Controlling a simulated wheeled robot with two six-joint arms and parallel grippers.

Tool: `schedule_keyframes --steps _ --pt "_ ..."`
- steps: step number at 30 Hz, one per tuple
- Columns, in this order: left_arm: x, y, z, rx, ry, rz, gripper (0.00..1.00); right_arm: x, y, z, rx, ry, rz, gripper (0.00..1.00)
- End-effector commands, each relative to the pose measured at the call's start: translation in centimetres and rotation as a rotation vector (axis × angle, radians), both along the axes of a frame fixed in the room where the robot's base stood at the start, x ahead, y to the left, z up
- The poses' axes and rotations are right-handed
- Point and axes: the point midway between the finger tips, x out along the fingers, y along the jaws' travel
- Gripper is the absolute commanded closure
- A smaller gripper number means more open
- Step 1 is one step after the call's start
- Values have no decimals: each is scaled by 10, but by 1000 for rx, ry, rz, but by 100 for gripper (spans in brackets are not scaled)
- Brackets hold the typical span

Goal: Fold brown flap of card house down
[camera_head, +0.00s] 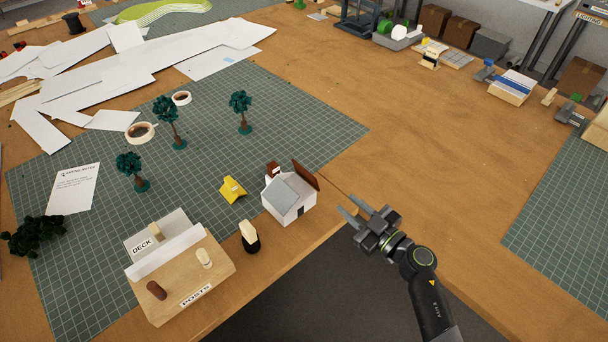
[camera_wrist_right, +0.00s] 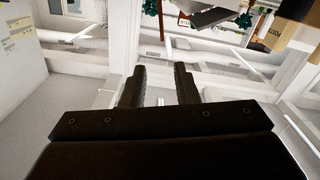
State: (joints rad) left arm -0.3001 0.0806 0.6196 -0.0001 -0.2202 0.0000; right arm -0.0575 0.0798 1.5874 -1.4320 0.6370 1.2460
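The card house (camera_head: 290,201) stands on the green mat near the table's front edge. It has white walls, a grey roof panel on its left side and a brown flap (camera_head: 306,175) that stands raised at its right side. A small brown chimney-like piece (camera_head: 272,169) shows at its back. My right gripper (camera_head: 348,204) is to the right of the house, apart from it, with its fingers spread and nothing between them. In the right wrist view the two dark fingers (camera_wrist_right: 160,88) are also apart. My left gripper is not in view.
A yellow folded card piece (camera_head: 232,190) and a dark-based peg (camera_head: 250,238) are left of the house. A wooden post tray (camera_head: 215,279) stands at front left. Small trees (camera_head: 170,122) stand behind. Bare table (camera_head: 430,130) lies to the right.

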Motion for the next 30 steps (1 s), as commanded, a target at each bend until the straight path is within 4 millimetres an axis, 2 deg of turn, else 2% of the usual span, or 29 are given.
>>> schedule_keyframes --steps 5,21,30 --pt "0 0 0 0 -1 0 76 7 9 0 0 3 15 73" --pt "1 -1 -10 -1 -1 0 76 98 76 -2 1 2 15 73" --pt "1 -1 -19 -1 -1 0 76 131 100 -2 -1 3 13 73"
